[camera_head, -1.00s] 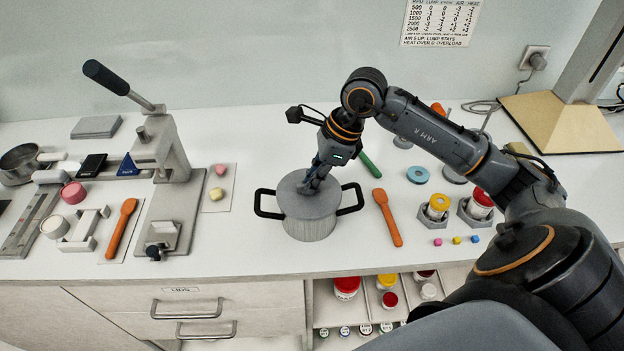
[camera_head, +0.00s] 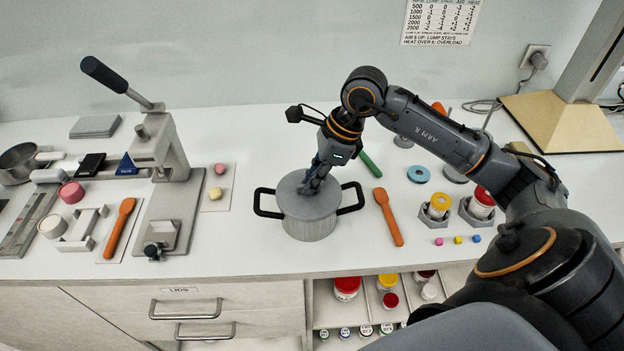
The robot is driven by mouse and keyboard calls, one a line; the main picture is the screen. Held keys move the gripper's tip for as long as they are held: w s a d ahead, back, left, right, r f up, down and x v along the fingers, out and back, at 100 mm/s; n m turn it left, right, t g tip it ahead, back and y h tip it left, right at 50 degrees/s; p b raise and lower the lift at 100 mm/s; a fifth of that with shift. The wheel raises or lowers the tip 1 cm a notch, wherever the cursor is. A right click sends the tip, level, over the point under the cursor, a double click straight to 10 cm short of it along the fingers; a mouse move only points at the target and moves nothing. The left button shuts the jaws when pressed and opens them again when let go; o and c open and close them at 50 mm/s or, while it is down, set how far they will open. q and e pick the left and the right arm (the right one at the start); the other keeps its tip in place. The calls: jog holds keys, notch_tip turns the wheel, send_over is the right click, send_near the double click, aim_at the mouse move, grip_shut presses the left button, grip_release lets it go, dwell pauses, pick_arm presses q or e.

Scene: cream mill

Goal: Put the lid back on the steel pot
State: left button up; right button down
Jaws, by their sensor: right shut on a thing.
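The steel pot (camera_head: 308,228) stands on the white counter with a black handle on each side. The grey lid (camera_head: 292,197) lies over the pot's mouth and looks level, with its edge close to the rim. Whether it is fully seated I cannot tell. My right gripper (camera_head: 306,187) points down from above and is shut on the lid near its middle; the fingers hide the part they hold. My left gripper is not in view.
An orange spatula (camera_head: 388,217) lies right of the pot, with a green-handled tool (camera_head: 370,164) behind it. A lever press (camera_head: 163,160) stands at left. Jars (camera_head: 437,206) and small coloured cubes (camera_head: 457,240) are at right. The counter in front of the pot is clear.

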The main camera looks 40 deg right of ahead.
jog(key=shift+f+b, duration=0.2)
jog(key=shift+b, duration=0.2)
dwell(0.3)
jog(key=c, duration=0.9)
grip_release()
jog(key=shift+r, duration=0.15)
jog(key=shift+r+p, duration=1.35)
jog(key=shift+r, duration=0.85)
grip_shut()
